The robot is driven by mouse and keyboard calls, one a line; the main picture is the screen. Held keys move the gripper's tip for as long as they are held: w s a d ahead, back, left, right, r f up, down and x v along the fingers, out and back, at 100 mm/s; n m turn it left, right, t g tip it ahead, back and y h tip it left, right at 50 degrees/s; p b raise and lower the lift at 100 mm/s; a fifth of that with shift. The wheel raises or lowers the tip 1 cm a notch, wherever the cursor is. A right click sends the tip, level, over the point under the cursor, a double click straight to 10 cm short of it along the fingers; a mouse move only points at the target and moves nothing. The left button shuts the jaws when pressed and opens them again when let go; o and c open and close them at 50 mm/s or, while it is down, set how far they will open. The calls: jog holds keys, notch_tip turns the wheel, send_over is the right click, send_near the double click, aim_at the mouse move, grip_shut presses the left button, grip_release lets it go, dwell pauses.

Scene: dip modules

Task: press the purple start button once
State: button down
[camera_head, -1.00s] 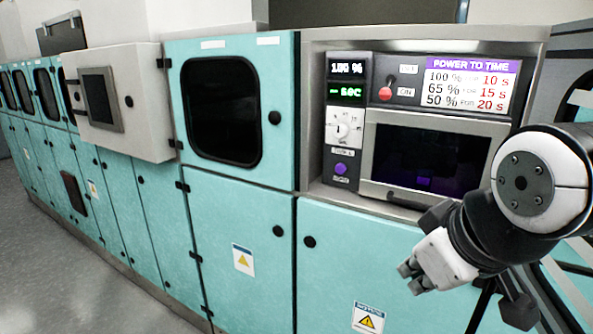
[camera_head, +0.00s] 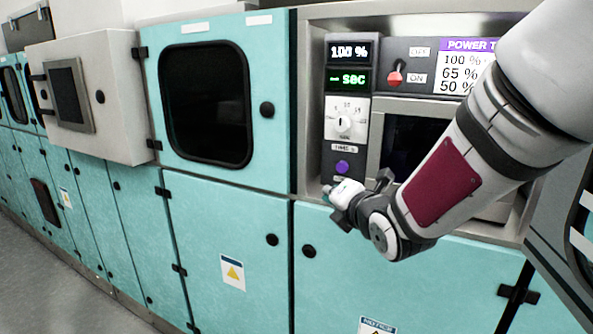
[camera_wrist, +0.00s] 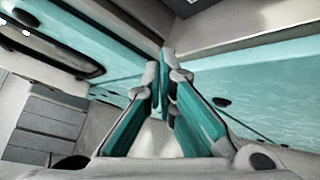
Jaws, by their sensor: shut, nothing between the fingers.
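The purple start button (camera_head: 342,167) sits low on the black control strip of the microwave-like unit, under the white dial (camera_head: 346,118). Part of the label below it is covered by my gripper. My gripper (camera_head: 328,190) is just below and slightly left of the button in the head view, pointing left. No contact with the button shows; the depth between them is hard to judge. In the wrist view my gripper's fingers (camera_wrist: 166,62) meet at the tips with nothing between them. I cannot make out the button in the wrist view.
The upper display (camera_head: 350,51) reads 100 %; a green display (camera_head: 347,80) is below it. My arm covers much of the unit's door (camera_head: 400,135) and the power chart (camera_head: 466,70). Teal cabinets (camera_head: 230,240) stand left and below.

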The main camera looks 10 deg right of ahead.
aim_at(342, 167)
jog(key=n, duration=0.1)
jog(key=w+a+n, duration=0.1)
jog(key=w+n+t, duration=0.1)
jog(key=shift+w+a+f+y, duration=0.2)
jog(key=shift+w+f+y, duration=0.1)
jog(key=shift+y, duration=0.1)
jog(key=w+d, duration=0.2)
jog(key=w+d+b, duration=0.1)
jog(key=w+d, duration=0.1)
jog(key=w, duration=0.1)
jog(key=shift+w+d, duration=0.1)
jog(key=shift+w, duration=0.2)
jog(key=shift+w+d, duration=0.5)
jog(key=shift+w, duration=0.2)
jog(key=shift+b, duration=0.3)
dwell(0.6)
jog(key=shift+w+d+b, duration=0.3)
jog(key=shift+w+b, duration=0.05)
jog(key=shift+w+d+b, duration=0.3)
jog(key=shift+w+d, duration=0.05)
jog(key=shift+w, duration=0.15)
dwell(1.0)
jog(key=shift+s, duration=0.1)
jog(key=shift+s+a+b, duration=0.3)
jog(key=shift+s+a, duration=0.3)
jog(key=shift+s, duration=0.15)
